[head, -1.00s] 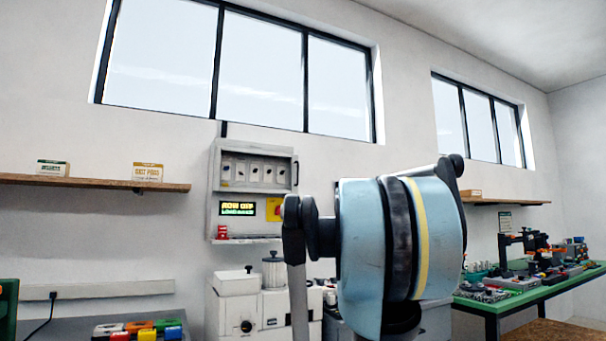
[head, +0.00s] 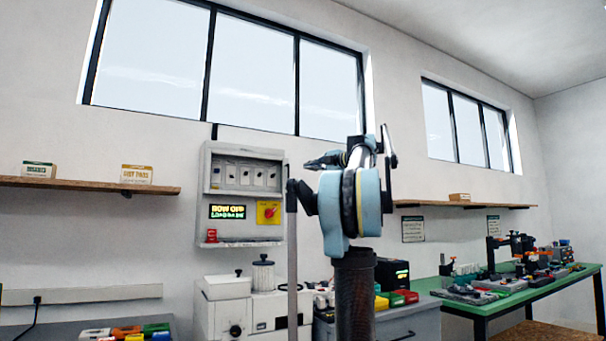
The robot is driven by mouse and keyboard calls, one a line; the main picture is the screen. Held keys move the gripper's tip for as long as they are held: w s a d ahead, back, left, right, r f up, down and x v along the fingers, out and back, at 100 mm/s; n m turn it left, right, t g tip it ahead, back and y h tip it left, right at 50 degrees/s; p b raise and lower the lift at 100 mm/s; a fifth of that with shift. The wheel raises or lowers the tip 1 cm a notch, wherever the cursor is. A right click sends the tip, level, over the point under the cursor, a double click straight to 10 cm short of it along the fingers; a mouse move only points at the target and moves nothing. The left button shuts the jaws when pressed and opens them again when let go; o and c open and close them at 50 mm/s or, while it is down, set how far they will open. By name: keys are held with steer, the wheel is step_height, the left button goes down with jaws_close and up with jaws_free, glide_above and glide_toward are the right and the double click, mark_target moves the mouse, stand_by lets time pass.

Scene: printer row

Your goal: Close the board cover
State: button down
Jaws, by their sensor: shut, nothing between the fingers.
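The board is a grey wall-mounted box (head: 207,215) left of centre in the head view. Several switches show in its upper window, with a lit display and a yellow plate with a red knob below. A pale frame surrounds the switch window; I cannot tell how far the cover stands open. My gripper (head: 311,164) is shut and empty, its dark fingers pointing left, just right of the board in the picture. Its distance from the board in depth is unclear. My arm stands in front, right of the board.
White machines (head: 222,310) stand below the board. A wooden shelf (head: 80,184) with small boxes is at left, another shelf (head: 480,205) at right. A green bench (head: 465,300) full of equipment stands at right. The wall between board and left shelf is clear.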

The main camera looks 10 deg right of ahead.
steer(key=w+d+x, duration=0.1)
steer(key=d+x, duration=0.1)
steer(key=x, duration=1)
steer(key=shift+w, duration=0.4)
